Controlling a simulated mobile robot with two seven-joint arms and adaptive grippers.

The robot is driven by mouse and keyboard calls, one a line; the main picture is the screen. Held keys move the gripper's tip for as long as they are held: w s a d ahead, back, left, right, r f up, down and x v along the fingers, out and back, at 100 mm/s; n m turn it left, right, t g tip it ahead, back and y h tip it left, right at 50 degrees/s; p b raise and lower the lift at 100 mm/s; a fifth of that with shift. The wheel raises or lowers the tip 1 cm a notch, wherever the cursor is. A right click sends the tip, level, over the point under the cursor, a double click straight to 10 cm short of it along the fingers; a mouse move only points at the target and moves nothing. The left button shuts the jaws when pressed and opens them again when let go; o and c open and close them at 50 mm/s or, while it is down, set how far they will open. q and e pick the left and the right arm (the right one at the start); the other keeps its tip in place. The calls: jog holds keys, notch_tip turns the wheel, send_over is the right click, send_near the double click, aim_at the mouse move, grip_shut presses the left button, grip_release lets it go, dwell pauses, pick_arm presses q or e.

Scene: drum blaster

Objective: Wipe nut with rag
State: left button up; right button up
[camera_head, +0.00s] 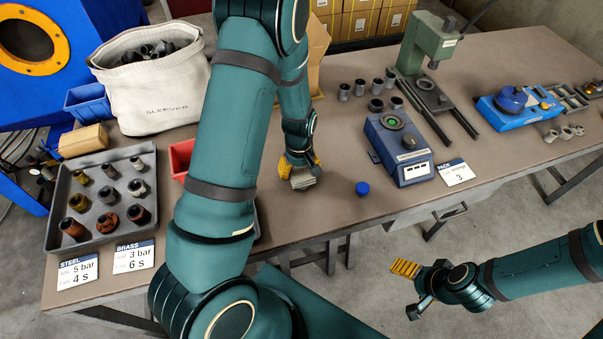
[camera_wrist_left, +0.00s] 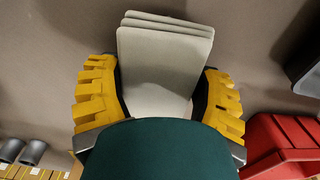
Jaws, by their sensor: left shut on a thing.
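My left gripper (camera_head: 303,172) is shut on a folded light grey rag (camera_head: 304,181), low over the table near its front edge. In the left wrist view the rag (camera_wrist_left: 165,65) shows as a layered stack between the yellow fingers of the left gripper (camera_wrist_left: 160,105). I cannot single out one nut for certain. Small metal ring-like pieces (camera_head: 565,133) lie at the far right of the table, away from the rag. My right gripper (camera_head: 411,288) is open and empty, past the table's front edge.
A grey tray (camera_head: 58,203) of several metal and brass sleeves stands at the left. A blue device (camera_head: 398,150), a blue cap (camera_head: 362,188) and a green press (camera_head: 424,48) stand right of the rag. A red bin (camera_head: 181,158) is partly hidden by my left arm.

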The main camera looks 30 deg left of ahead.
aim_at(304, 178)
pick_arm(q)
jog(key=shift+w+a, duration=0.1)
jog(key=shift+a, duration=0.05)
jog(key=shift+s+d+p, duration=0.2)
jog(key=shift+s+d, duration=0.5)
jog(key=shift+d, duration=0.2)
jog(key=shift+s+d+p, duration=0.2)
jog(key=shift+s+d, duration=0.45)
jog(key=shift+d, duration=0.2)
jog(key=shift+a, duration=0.1)
jog(key=shift+w+a+b, duration=0.3)
jog(key=shift+w+a, duration=1.05)
jog(key=shift+a, duration=0.3)
notch_tip(304, 178, up, 6)
jog(key=p, duration=0.5)
